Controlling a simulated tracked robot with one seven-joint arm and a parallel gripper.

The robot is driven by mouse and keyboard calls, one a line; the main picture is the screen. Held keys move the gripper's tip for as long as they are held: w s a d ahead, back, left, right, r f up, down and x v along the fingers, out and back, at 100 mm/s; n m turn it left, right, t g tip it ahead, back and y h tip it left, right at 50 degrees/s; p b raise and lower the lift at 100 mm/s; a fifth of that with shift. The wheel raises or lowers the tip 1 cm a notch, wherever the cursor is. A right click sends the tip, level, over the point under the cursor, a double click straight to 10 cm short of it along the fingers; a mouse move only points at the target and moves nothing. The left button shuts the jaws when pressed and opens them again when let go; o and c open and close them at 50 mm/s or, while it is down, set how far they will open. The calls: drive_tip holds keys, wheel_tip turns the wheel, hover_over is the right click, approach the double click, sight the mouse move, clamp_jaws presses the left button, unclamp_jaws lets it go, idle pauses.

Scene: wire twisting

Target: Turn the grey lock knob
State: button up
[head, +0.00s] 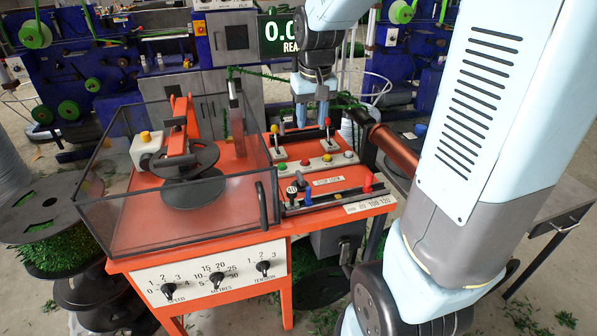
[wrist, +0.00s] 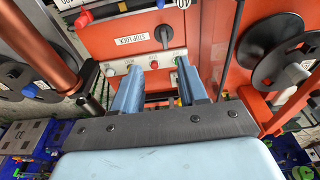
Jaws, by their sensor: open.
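The lock knob (wrist: 164,36) is a dark grey oblong handle beside the "STOP LOCK" label (wrist: 140,43) on the orange panel. In the head view the knob (head: 301,180) is small and dark, just left of that label. My gripper (head: 312,122) points down above the back of the orange machine's control top, behind the button strip and the knob. In the wrist view my gripper (wrist: 158,66) has its two blue fingers wide apart with nothing between them. The knob lies beyond the fingertips, apart from them. Its exact angle is hard to tell.
A strip of coloured buttons (head: 316,165) lies between gripper and knob. Two red- and yellow-topped levers (head: 327,132) stand close to the fingers. A slider rail with a red handle (head: 367,182) runs in front. A clear guard box (head: 180,215) stands left; a copper-coloured roller (head: 392,148) is right.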

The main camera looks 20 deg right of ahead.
drive_tip(key=g, duration=0.2)
hover_over(302, 177)
wheel_tip(302, 177, down, 10)
wheel_tip(302, 177, down, 14)
drive_tip(key=shift+a+r, duration=0.1)
drive_tip(key=shift+r, duration=0.1)
clamp_jaws()
idle(0.4)
